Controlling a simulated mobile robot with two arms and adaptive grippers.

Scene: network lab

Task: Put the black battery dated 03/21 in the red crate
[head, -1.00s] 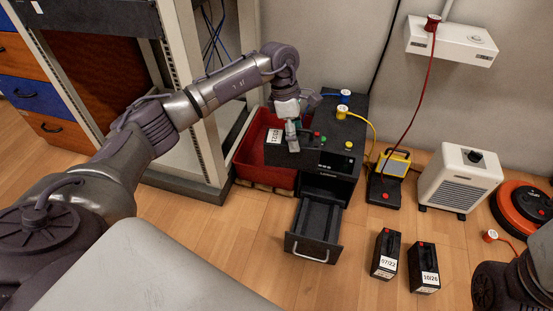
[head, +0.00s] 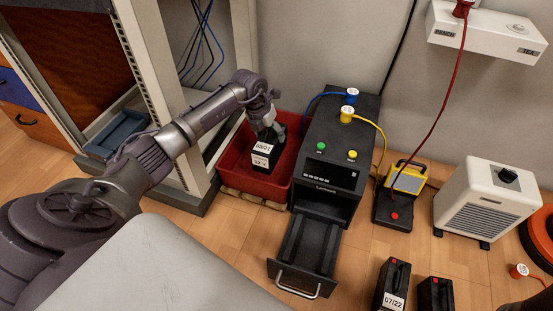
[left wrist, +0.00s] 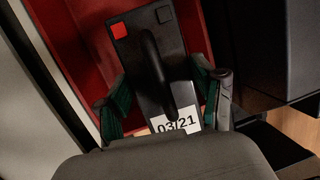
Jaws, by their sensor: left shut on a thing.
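The black battery dated 03/21 (head: 262,158) hangs upright over the red crate (head: 226,176) in the head view, its lower part within the crate's outline. I cannot tell whether it touches the crate floor. My left gripper (head: 266,132) is shut on its top handle. In the left wrist view the battery (left wrist: 172,75) shows its black handle, a red and a dark terminal, and the 03/21 label between the green-padded fingers (left wrist: 165,103). Red crate walls (left wrist: 75,50) show around it. My right gripper is not in view.
A black charger unit (head: 330,150) with an open drawer (head: 304,250) stands right of the crate. A rack post (head: 150,75) stands close on the left. Other black batteries (head: 393,285) stand on the floor at lower right. A white heater (head: 487,200) stands farther right.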

